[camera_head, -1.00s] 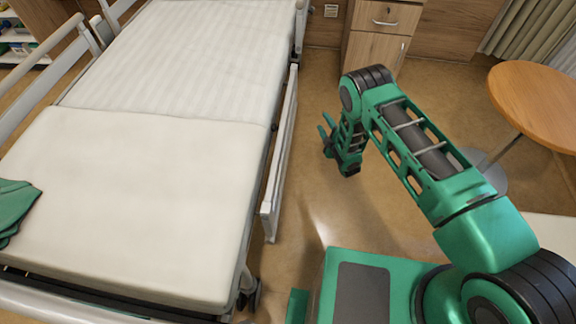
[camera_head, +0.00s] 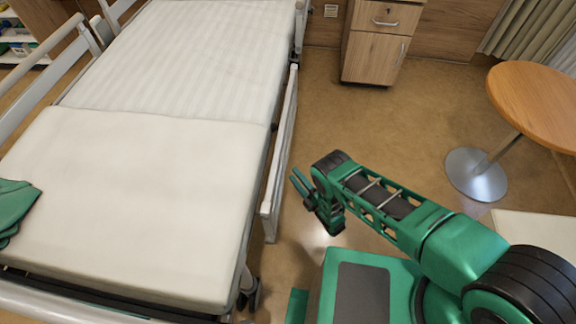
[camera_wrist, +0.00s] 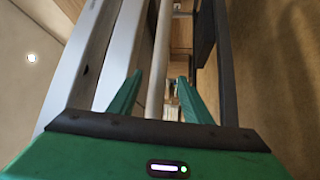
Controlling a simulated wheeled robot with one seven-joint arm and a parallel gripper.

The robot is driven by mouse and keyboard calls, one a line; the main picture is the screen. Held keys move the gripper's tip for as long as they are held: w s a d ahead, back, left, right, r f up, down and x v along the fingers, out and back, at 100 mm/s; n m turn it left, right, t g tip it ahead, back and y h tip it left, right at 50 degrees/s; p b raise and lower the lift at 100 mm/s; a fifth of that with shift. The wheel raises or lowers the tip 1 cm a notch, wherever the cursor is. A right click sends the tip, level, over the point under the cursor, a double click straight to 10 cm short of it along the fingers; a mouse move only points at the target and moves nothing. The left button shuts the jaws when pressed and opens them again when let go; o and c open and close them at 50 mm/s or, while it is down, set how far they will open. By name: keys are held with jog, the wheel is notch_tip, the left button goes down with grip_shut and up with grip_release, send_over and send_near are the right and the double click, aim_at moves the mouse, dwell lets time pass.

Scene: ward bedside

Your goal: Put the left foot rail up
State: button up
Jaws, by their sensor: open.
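The foot rail nearest me (camera_head: 281,150) is a long pale panel along the bed's right side in the head view. It hangs low, its top edge at about mattress height or below. My gripper (camera_head: 303,188) is open and empty, close to the right of the rail's near half. In the wrist view, my gripper (camera_wrist: 158,82) has its two green fingers apart. Long pale bars of the bed side run lengthwise ahead, one lying in line with the gap between the fingers. I cannot tell whether a finger touches the rail.
The bed's mattress (camera_head: 150,190) fills the left, with green cloth (camera_head: 15,208) on it. Raised rails (camera_head: 35,75) stand on the far side. A wooden bedside cabinet (camera_head: 380,45) and a round table (camera_head: 540,100) stand beyond. The floor between them is clear.

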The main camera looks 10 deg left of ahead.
aim_at(286, 164)
jog(key=x, duration=0.7)
jog(key=shift+w+a, duration=0.25)
grip_shut()
jog(key=shift+s+d, duration=0.1)
jog(key=shift+d, duration=0.05)
